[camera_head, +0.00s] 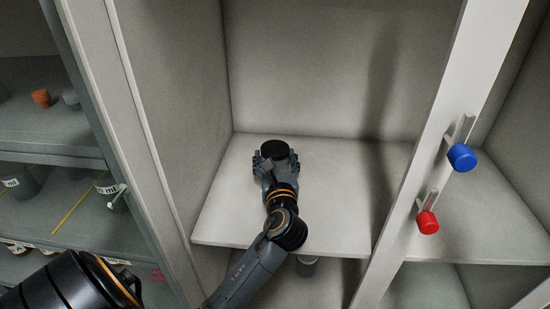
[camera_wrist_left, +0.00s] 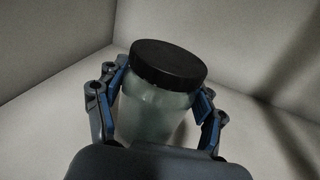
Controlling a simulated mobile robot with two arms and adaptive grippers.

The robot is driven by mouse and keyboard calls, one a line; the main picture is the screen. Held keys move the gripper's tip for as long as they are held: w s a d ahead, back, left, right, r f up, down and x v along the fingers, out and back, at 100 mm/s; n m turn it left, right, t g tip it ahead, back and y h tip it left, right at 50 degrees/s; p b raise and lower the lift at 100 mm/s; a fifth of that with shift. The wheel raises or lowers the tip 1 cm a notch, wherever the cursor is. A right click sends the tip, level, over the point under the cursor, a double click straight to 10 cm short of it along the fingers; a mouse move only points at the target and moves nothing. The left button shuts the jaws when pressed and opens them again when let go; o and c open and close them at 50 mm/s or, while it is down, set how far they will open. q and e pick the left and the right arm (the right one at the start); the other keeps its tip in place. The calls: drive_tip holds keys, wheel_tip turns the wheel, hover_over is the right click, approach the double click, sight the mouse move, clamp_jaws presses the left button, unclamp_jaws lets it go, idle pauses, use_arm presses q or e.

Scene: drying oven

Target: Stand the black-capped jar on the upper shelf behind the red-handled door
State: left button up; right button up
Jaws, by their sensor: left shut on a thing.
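The black-capped jar (camera_head: 274,151) is upright inside the open compartment, over the upper shelf (camera_head: 350,190). My left gripper (camera_head: 274,164) is shut on it. In the left wrist view the jar (camera_wrist_left: 158,112) has pale, translucent walls under a wide black cap, with the blue-padded fingers (camera_wrist_left: 160,108) on both sides of its body. Its base is hidden, so I cannot tell whether it touches the shelf. The red handle (camera_head: 427,222) is on the white upright to the right of the compartment. My right gripper is not in view.
A blue handle (camera_head: 461,157) is above the red one. A grey container (camera_head: 306,266) is below the upper shelf's front edge. The left cabinet holds an orange item (camera_head: 41,97) and labelled containers. The shelf is clear on both sides of the jar.

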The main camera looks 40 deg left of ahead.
use_arm(q)
drive_tip(key=shift+f, duration=0.15)
drive_tip(key=o, duration=1.2)
drive_tip(key=b+v, duration=0.2)
drive_tip(key=v, duration=0.9)
drive_tip(key=shift+s+d, duration=0.35)
